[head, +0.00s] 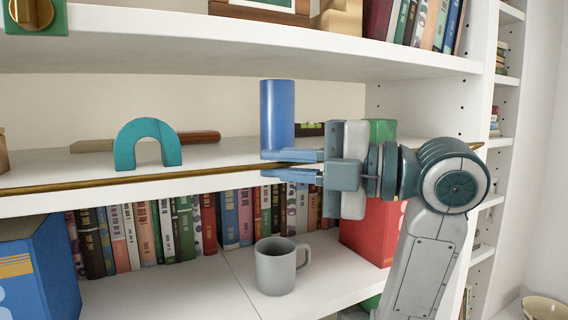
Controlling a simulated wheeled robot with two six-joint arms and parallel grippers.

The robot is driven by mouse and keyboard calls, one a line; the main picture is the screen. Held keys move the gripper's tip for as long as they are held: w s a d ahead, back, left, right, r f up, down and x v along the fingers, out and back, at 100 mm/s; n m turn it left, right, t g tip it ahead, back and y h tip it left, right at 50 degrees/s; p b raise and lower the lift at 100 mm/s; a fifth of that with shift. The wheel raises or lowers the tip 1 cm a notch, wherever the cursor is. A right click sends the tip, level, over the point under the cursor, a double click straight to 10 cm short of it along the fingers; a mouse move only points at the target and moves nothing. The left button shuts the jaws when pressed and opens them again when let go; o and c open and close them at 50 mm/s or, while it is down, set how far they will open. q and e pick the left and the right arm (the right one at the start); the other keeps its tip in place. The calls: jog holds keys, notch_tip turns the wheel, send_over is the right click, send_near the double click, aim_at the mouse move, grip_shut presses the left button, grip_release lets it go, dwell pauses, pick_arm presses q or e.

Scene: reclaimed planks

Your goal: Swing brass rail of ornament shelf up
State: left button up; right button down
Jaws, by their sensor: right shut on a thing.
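The white ornament shelf (60,174) runs across the middle of the head view. The thin brass rail (130,181) lies along its front edge, low, sloping slightly up to the right. My right gripper (268,165) comes in from the right and is shut on the brass rail, its fingers above and below it in front of a blue cylinder (277,113). The gripper and wrist hide part of the rail; its right tip shows beyond the arm. My left gripper is not in view.
Below are a grey mug (277,266), a row of books (150,232), a red box (372,232) and a blue box (40,272). Another shelf (250,38) overhangs above.

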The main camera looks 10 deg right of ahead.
jog(key=shift+r, duration=0.1)
dwell(0.4)
jog(key=c, duration=1.8)
grip_release()
jog(key=shift+s+d+b, duration=0.2)
jog(key=shift+d+b, duration=0.15)
jog(key=shift+d, duration=0.15)
jog(key=b+v, duration=0.4)
jog(key=v, duration=0.5)
jog(key=shift+s+d, duration=0.2)
jog(key=shift+d, duration=0.1)
jog(key=shift+r, duration=0.1)
